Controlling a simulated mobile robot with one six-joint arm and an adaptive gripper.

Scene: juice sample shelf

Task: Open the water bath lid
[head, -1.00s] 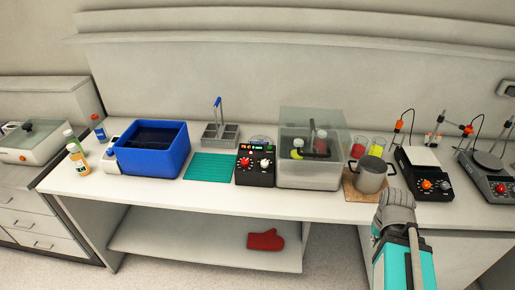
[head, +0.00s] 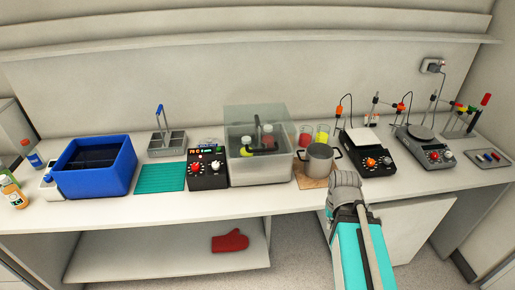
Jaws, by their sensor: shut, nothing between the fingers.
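The black control box (head: 206,167), with a lit display and knobs, stands just left of the tub. My arm reaches up from the bottom right, its grey joint in front of the bench edge, right of the tub. My gripper's fingers do not show.
A steel pot (head: 319,160) on a brown board (head: 307,179) stands close right of the tub, with red and yellow beakers behind. Stirrers (head: 366,157) stand further right. A blue basin (head: 95,180), green mat (head: 160,179) and grey rack (head: 167,145) are left.

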